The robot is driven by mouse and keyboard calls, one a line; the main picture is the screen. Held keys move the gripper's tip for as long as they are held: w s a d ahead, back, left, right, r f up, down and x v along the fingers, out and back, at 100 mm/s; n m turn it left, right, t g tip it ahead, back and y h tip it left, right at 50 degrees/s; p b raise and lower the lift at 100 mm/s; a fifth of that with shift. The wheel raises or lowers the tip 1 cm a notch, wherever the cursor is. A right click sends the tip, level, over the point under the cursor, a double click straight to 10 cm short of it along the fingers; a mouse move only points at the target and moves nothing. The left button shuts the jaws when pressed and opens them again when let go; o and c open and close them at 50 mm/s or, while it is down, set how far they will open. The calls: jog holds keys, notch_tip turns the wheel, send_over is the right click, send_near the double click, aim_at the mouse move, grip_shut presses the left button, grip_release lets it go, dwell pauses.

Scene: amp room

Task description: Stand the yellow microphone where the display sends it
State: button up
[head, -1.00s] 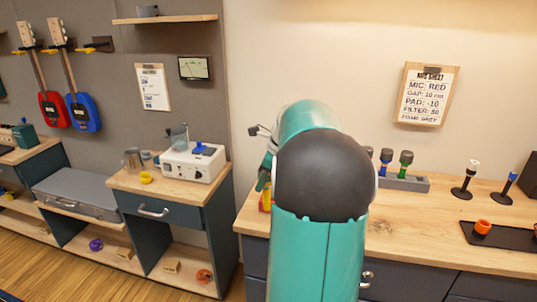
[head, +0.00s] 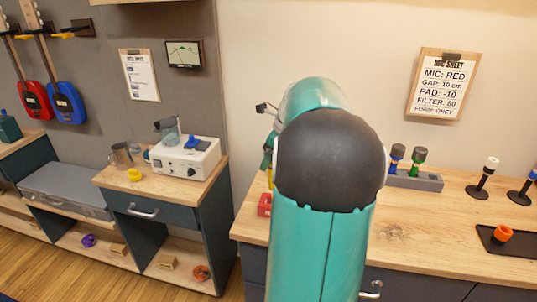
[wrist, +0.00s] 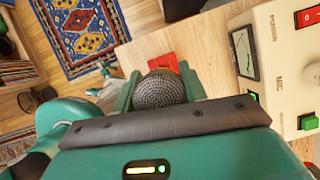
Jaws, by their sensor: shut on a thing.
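My gripper (wrist: 160,84) is shut on a microphone (wrist: 160,88), whose round grey mesh head shows between the fingers in the wrist view. Its body is hidden there. In the head view my arm hides most of my gripper; a thin yellow sliver (head: 270,180) shows beside it, above a red thing (head: 265,204) on the counter. The red thing also shows just past the mesh head in the wrist view (wrist: 163,62). A small wall display (head: 184,54) shows green lines, too small to read.
A cream MIC unit (wrist: 285,75) with meter and buttons stands close right in the wrist view. On the counter (head: 415,235) are a grey rack (head: 415,181) with microphones, two stands (head: 483,180) and a dark tray (head: 490,240). A mic sheet (head: 438,88) reads MIC: RED.

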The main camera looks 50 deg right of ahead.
aim_at(269, 167)
jog(key=shift+w+f, duration=0.1)
jog(key=shift+w, duration=0.1)
jog(key=shift+a+f, duration=0.1)
jog(key=shift+a, duration=0.1)
jog(key=shift+s+f, duration=0.15)
jog(key=shift+f, duration=3.65)
